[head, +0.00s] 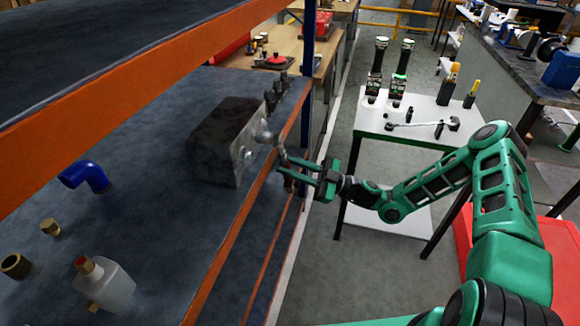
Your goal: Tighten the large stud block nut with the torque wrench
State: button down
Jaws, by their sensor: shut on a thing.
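The dark grey stud block (212,140) sits on the shelf, close to its orange front edge. Its right-hand face carries light metal studs and nuts (248,155); the large nut is hard to single out at this size. My gripper (296,168) is just outside the shelf edge, to the right of the block, reaching left. It is shut on a slim grey tool, seemingly the torque wrench (281,150), whose end is beside the block's face. I cannot tell whether that end is seated on a nut. The fingers partly hide the tool.
The orange shelf beam (130,93) crosses above, and a blue upright (307,70) stands behind. A blue pipe elbow (86,176), brass fittings (50,227) and a bottle (104,285) are on the shelf. A white table (372,122) with tools stands at right.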

jog(key=shift+w+a+r, duration=0.1)
jog(key=shift+a, duration=0.15)
dwell(0.4)
jog(key=s+m+t, duration=0.1)
jog(key=m, duration=0.1)
jog(key=s+a+m+t, duration=0.1)
jog(key=s+f+m, duration=0.1)
jog(key=s+m, duration=0.1)
jog(key=shift+a+f+m+t, duration=0.1)
jog(key=shift+a+m+t, duration=0.2)
jog(key=shift+t, duration=0.1)
dwell(0.5)
jog(key=shift+d, duration=0.15)
jog(key=d, duration=0.1)
jog(key=s+d, duration=0.1)
jog(key=d, duration=0.2)
jog(key=shift+s+d, duration=0.25)
jog(key=shift+s, duration=0.05)
dwell(0.3)
jog(key=shift+w, duration=0.1)
